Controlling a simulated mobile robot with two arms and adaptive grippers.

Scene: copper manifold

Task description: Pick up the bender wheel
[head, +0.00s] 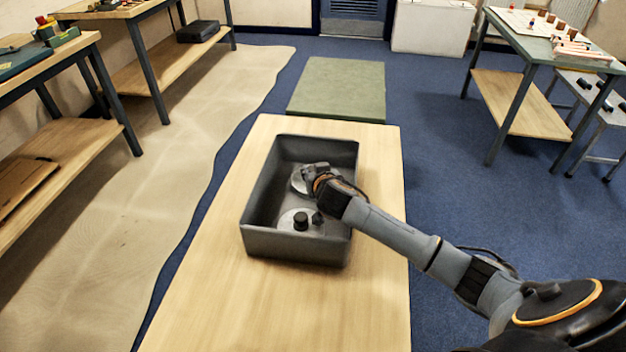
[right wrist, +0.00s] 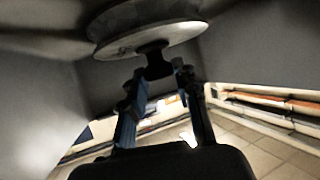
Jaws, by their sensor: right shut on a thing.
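A grey open-topped bin (head: 250,196) stands on the wooden table and holds two pale, round wheels. My right gripper (head: 311,175) reaches into the bin from the right, at the far wheel (head: 297,183). The arm and gripper hide part of this wheel. In the right wrist view, the bender wheel (right wrist: 160,38) is a grey disc with a dark hub, and my right gripper (right wrist: 157,75) is shut on that hub. I cannot tell whether the wheel is clear of the bin floor. A second wheel (head: 287,222) with a dark knob lies at the near end. My left gripper is out of view.
The bin walls stand close around my gripper. The wooden table (head: 240,310) is bare in front of the bin. A green mat-like block (head: 340,88) lies beyond the table. Workbenches stand at the left, and a green-topped table (head: 533,47) with small parts stands at the far right.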

